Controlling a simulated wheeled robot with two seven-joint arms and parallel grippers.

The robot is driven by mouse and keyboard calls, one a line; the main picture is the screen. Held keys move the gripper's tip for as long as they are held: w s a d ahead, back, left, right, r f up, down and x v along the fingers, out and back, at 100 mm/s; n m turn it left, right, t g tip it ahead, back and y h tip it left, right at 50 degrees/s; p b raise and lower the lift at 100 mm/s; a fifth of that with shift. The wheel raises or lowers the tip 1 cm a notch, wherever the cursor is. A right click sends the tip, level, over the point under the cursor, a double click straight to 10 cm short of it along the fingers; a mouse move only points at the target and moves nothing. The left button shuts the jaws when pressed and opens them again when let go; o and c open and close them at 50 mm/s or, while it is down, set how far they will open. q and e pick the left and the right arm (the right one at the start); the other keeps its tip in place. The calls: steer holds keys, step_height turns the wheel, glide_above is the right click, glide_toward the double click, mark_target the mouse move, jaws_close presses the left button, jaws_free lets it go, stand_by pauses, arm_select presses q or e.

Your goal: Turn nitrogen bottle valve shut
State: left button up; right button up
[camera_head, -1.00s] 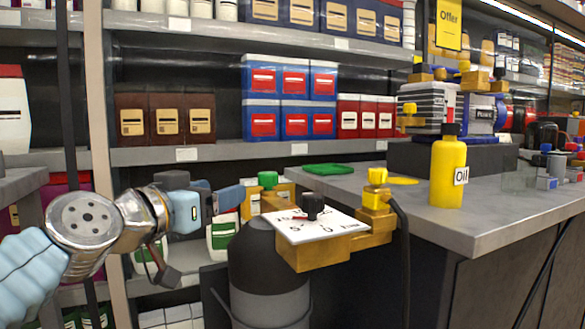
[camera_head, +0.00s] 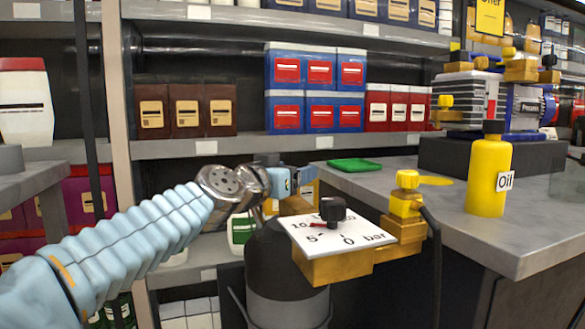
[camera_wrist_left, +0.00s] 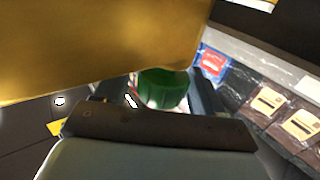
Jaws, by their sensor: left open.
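The dark grey nitrogen bottle (camera_head: 285,275) stands below the yellow regulator block (camera_head: 340,268), which has a white gauge plate (camera_head: 310,240) on top. The green bottle valve knob shows in the left wrist view (camera_wrist_left: 163,90), between the open fingers of my left gripper (camera_wrist_left: 165,98). In the head view my left gripper (camera_head: 298,178) is above and behind the bottle top and hides the green knob. I cannot tell whether the fingers touch the knob. My right gripper is not in view.
The gauge plate carries a black knob (camera_head: 334,212), and a yellow valve knob (camera_head: 407,188) stands to its right. A yellow oil bottle (camera_head: 488,175), a green object (camera_head: 355,165) and a pump (camera_head: 500,105) are on the grey counter. Shelves with boxes (camera_head: 305,110) stand behind.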

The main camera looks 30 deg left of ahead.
arm_select(q)
steer(key=shift+w, duration=0.3)
